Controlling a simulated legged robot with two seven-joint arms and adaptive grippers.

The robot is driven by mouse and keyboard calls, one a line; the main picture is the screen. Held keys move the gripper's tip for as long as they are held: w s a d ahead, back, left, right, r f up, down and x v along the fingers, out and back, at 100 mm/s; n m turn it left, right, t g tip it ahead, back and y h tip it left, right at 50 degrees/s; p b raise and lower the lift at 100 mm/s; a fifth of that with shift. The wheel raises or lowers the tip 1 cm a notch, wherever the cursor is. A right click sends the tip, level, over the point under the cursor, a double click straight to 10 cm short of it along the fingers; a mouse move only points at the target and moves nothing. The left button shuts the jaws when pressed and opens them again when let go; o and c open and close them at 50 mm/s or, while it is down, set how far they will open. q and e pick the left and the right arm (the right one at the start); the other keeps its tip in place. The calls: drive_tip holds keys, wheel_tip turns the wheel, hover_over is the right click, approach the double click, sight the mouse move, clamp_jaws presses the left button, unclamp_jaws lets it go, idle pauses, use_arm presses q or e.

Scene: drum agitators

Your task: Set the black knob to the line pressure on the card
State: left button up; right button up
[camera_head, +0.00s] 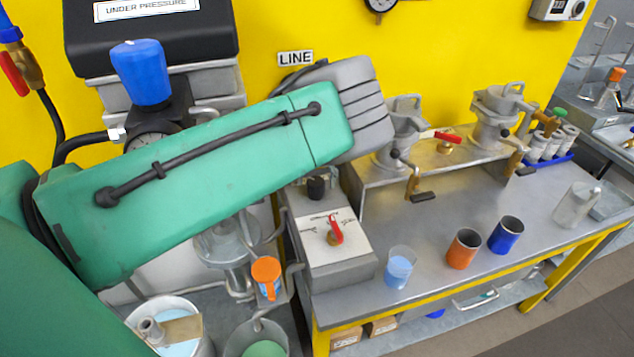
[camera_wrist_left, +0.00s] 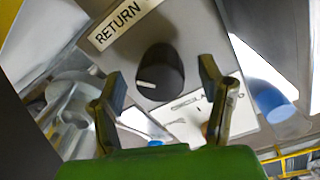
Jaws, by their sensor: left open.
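The black knob (camera_wrist_left: 160,72) shows in the left wrist view, on a grey panel under a RETURN label (camera_wrist_left: 124,22). A white mark on the knob points left in that view. The knob also shows small in the head view (camera_head: 316,188), just below my left arm. My left gripper (camera_wrist_left: 163,82) is open, with one finger on each side of the knob in the picture; I cannot tell whether they touch it. In the head view my forearm hides the fingers. A LINE label (camera_head: 295,58) is on the yellow wall. I cannot make out a card with a pressure value.
A red-handled valve (camera_head: 335,232) sits on a white plate in front of the knob. A beaker of blue liquid (camera_head: 399,269), an orange cup (camera_head: 462,250) and a blue cup (camera_head: 506,236) stand on the bench. A blue-capped gauge assembly (camera_head: 141,72) is behind my arm.

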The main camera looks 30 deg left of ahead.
sight(319, 179)
use_arm(q)
wheel_tip(319, 179, up, 11)
drive_tip(key=shift+w+d+f, duration=0.2)
drive_tip(key=shift+w+d, duration=0.05)
drive_tip(key=shift+w, duration=0.05)
idle(0.5)
